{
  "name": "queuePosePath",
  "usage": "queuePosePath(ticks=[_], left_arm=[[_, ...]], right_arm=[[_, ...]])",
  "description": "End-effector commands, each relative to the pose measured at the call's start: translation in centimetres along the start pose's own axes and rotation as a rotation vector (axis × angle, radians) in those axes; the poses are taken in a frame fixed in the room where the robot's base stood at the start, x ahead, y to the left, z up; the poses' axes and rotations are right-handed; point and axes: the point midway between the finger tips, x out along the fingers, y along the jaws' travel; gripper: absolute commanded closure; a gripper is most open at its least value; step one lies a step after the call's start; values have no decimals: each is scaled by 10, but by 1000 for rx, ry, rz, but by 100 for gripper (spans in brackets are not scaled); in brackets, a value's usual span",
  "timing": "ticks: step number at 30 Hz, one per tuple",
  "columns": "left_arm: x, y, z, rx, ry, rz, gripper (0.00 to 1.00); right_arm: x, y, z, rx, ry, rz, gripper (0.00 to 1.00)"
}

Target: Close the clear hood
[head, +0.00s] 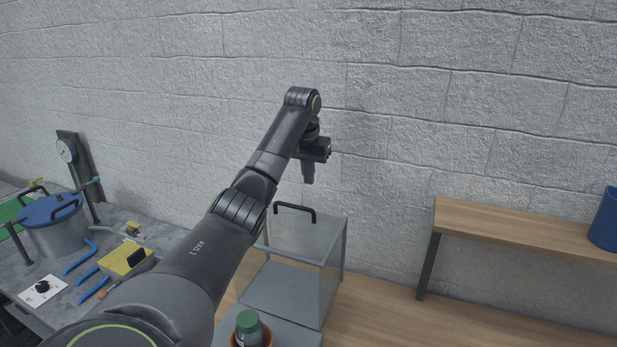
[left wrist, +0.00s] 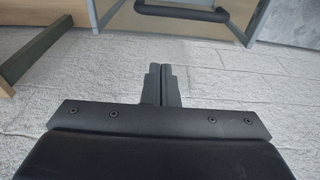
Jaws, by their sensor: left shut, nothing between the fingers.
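The clear hood (head: 334,255) is a see-through box with grey edges, right of the centre of the head view. A black bar handle (head: 295,207) stands on its upper panel. I cannot tell how far the hood is open. My left gripper (head: 308,180) is shut and empty, pointing down above and slightly behind the handle, apart from it. In the left wrist view, the shut fingers (left wrist: 165,72) are in the middle, and the handle (left wrist: 180,13) crosses the top edge, clear of them. My left arm hides the hood's left side in the head view. My right gripper is out of view.
A bottle with a green cap (head: 248,322) stands in front of the hood. A bench at left holds a blue-lidded pot (head: 55,215), a yellow box (head: 125,259) and blue tools. A wooden shelf (head: 520,231) is at right. The block wall is close behind.

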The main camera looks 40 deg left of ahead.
Motion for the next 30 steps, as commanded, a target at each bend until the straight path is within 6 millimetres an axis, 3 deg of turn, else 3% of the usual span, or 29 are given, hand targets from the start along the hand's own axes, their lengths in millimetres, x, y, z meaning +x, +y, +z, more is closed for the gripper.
queuePosePath(ticks=[1, 3, 8, 14, 21, 30], left_arm=[[20, 1, 2, 0, -7, 0, 100], [26, 0, 1, 0, -10, -1, 100], [60, 1, 1, 0, -10, 1, 100], [55, -1, 17, 1, -3, -2, 100], [50, -1, 33, 0, -3, -1, 100], [50, 0, 39, 0, -3, 0, 100]], right_arm=[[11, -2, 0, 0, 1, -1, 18], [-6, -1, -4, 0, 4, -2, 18], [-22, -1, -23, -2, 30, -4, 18], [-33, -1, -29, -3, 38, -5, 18], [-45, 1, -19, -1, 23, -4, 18], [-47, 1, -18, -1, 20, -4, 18]])
